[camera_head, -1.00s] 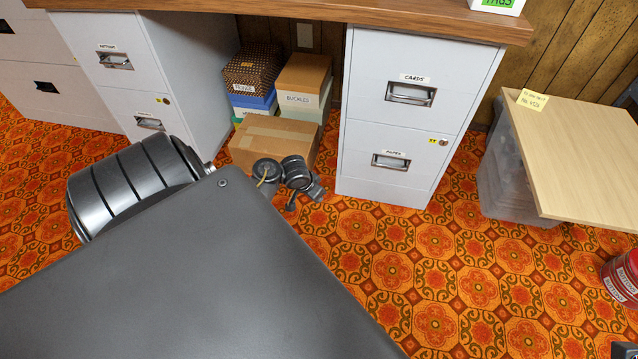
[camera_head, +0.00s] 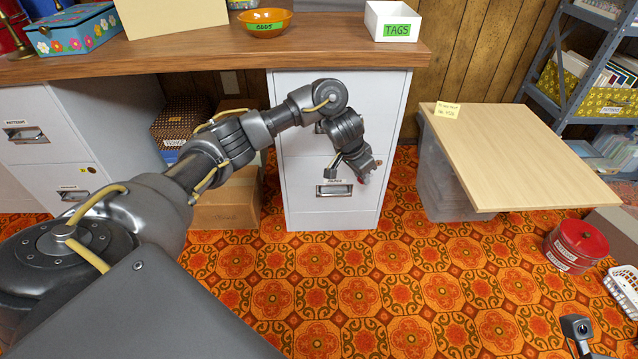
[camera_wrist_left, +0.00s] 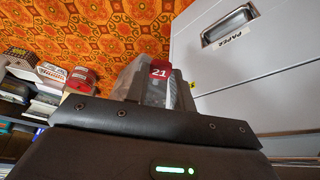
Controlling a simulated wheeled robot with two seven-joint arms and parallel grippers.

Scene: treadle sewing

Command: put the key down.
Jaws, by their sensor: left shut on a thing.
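My left gripper (camera_head: 366,176) is in front of the light grey cabinet (camera_head: 300,215), by the right end of its lower drawer marked PAPER. It is shut. A red tag marked 21 (camera_wrist_left: 160,70) shows at its fingers in the left wrist view, and a small red spot shows there in the head view. The tag appears to belong to the key; I cannot make out the key's metal part. The gripper is above the floor and apart from the wooden top. My right gripper's fingers are out of view.
A pale wooden board (camera_head: 520,160) with a yellow note lies on a clear plastic bin (camera_head: 440,185) at right. A red tin (camera_head: 577,245) and a white basket (camera_head: 624,292) stand on the patterned carpet. The desk (camera_head: 200,50) overhangs the cabinet. Open carpet lies in front.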

